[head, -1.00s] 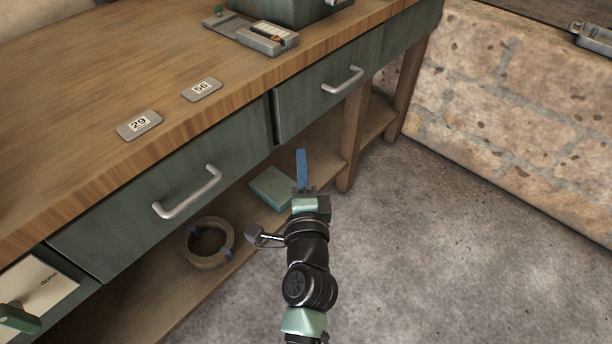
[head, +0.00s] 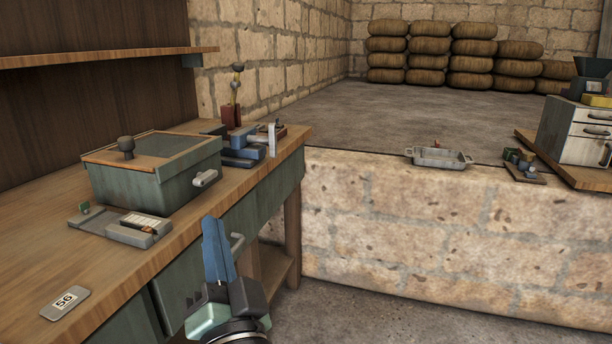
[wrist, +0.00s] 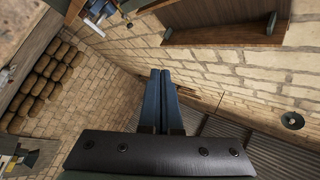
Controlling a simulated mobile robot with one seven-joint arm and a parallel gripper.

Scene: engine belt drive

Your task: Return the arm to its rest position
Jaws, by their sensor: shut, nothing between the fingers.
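My gripper (head: 217,248) shows at the bottom of the head view, in front of the workbench's green drawer fronts, with its blue fingers pointing up. The fingers are together and hold nothing. In the wrist view my gripper (wrist: 160,78) also shows its blue fingers side by side, pointing toward the stone wall and the roof. No object touches the fingers in either view.
The workbench (head: 30,240) runs along the left, with a lidded green box (head: 150,178), a grey tray (head: 120,228) and a plate marked 56 (head: 65,302). A low stone wall (head: 450,230) with a metal pan (head: 438,157) stands ahead. Floor shows at lower right.

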